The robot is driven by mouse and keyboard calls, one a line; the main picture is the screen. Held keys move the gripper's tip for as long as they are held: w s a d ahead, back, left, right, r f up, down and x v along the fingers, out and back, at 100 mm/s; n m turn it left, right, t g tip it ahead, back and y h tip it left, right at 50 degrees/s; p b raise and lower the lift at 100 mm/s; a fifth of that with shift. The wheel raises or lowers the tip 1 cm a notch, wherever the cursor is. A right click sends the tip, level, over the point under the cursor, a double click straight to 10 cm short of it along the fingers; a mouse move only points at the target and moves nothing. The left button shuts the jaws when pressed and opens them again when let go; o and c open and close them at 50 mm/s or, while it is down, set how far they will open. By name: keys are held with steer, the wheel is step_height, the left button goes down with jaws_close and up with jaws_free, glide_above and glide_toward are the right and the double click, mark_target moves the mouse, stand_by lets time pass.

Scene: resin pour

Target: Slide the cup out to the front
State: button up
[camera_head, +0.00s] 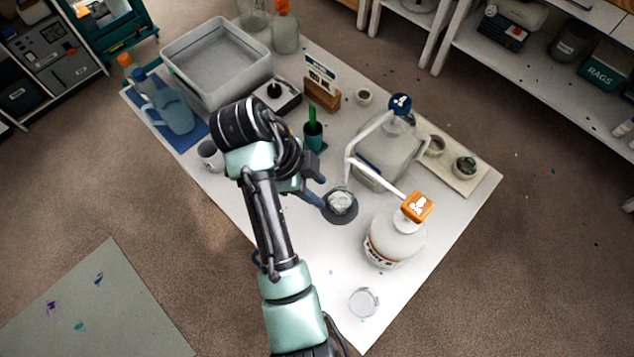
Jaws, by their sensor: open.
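A clear cup (341,201) stands on a dark round pad (341,219) at the middle of the table, by the ends of two white pump spouts. My gripper (318,190) is open, just left of the cup, with its fingers pointing at it. I cannot tell whether a fingertip touches the cup. My arm hides part of the table to the left.
A bottle with an orange pump (394,240) and a jug with a blue pump (388,157) stand right of the cup. A clear round dish or cup (363,302) is near the front corner. A green holder (313,135) stands behind. Bare table lies between pad and front corner.

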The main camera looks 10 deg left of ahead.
mark_target(343, 211)
steer(key=b+x, duration=0.1)
steer(key=x, duration=1.2)
steer(key=shift+b, duration=0.3)
steer(key=shift+r, duration=0.1)
jaws_close()
